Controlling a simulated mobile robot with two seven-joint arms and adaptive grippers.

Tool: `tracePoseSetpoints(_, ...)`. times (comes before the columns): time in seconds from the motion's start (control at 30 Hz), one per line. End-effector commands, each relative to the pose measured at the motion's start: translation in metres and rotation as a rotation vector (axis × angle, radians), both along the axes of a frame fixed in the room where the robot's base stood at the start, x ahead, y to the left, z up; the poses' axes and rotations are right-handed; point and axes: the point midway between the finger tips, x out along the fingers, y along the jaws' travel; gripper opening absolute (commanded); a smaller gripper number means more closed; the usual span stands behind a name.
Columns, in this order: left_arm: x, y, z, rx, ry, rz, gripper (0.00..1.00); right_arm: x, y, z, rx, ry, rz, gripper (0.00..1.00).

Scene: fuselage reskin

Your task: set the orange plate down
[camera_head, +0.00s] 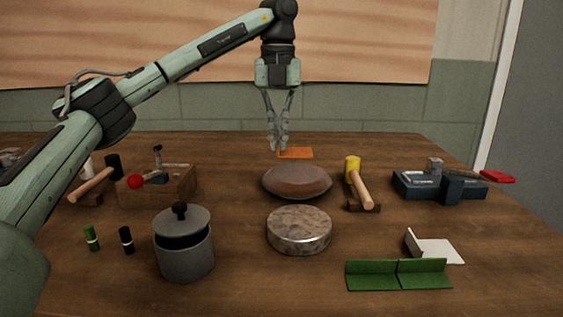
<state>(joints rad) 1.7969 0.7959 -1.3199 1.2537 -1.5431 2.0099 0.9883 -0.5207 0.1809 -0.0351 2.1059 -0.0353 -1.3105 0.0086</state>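The orange plate (296,153) is a thin, flat piece near the back of the table, behind the brown dome-shaped block. My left gripper (277,149) points straight down, its fingertips close together at the plate's left end. It looks shut on that end, though the contact is small in this view. The plate looks level and at or just above the tabletop; I cannot tell whether it touches the wood. My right gripper is not in view.
The brown dome-shaped block (297,181) is just in front of the plate, with a round metal block (299,230) nearer. A yellow-headed mallet (358,184) and a blue-grey vise (440,185) stand right. A wooden block (158,186) and a grey pot (184,246) stand left.

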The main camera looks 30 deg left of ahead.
Motion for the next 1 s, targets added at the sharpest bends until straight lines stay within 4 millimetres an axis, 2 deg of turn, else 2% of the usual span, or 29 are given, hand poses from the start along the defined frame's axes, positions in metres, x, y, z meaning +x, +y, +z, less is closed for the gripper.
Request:
tracePoseSetpoints(0.17, 0.006, -0.003, -0.009, 0.000, 0.001, 0.001, 0.00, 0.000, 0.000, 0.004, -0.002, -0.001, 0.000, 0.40)
tracePoseSetpoints(0.43, 0.005, -0.003, -0.043, 0.000, 0.000, 0.000, 0.00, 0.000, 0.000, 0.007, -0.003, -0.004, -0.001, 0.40)
tracePoseSetpoints(0.77, 0.005, -0.003, -0.046, 0.000, 0.000, 0.000, 0.00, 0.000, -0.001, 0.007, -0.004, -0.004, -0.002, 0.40)
tracePoseSetpoints(1.0, 0.005, -0.003, -0.046, 0.000, 0.000, 0.000, 0.26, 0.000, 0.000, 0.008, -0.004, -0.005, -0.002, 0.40)
